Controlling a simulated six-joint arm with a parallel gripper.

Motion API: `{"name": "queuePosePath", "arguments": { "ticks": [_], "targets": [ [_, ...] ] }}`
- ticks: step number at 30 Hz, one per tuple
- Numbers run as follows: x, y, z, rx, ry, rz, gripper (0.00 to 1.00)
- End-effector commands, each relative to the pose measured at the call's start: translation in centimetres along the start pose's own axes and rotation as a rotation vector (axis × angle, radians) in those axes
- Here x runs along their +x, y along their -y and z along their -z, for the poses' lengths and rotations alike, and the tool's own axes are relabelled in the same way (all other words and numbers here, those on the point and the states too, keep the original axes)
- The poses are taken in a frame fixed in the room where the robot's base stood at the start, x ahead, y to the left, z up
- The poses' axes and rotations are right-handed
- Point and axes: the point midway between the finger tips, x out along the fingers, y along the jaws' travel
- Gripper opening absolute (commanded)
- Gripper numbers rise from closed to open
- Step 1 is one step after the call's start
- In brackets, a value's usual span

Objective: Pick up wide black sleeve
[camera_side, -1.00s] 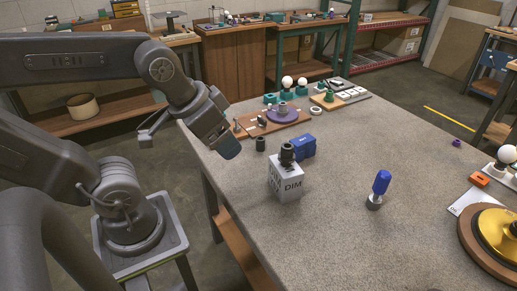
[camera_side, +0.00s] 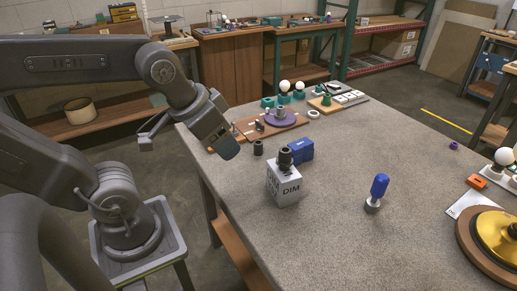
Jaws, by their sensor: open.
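A short black sleeve (camera_side: 258,147) stands upright on the grey table near its left edge. A second black piece, stepped in shape (camera_side: 285,159), stands on top of the white DIM box (camera_side: 284,187); I cannot tell for sure which is the wide black sleeve. The finger gap is hard to see from this side.
A blue block (camera_side: 301,149) sits close behind the DIM box. A blue-handled tool (camera_side: 376,192) stands at right. Wooden boards with a purple ring (camera_side: 279,119) lie at the back. A gold disc (camera_side: 499,236) lies front right.

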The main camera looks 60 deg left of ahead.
Motion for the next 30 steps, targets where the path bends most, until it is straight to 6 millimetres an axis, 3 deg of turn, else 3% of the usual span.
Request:
{"name": "queuePosePath", "arguments": {
  "ticks": [8, 12, 18, 24, 30],
  "targets": [
    [2.5, 3.6, 6.8, -0.347, 0.121, 0.071, 0.64],
    [5.4, 7.0, 10.6, -0.58, 0.188, 0.124, 0.64],
    [10.8, 13.1, 14.3, -0.912, 0.275, 0.208, 0.64],
    [16.9, 19.5, 15.5, -1.215, 0.348, 0.294, 0.64],
    [20.6, 23.3, 15.1, -1.386, 0.384, 0.347, 0.64]
  ]
}}
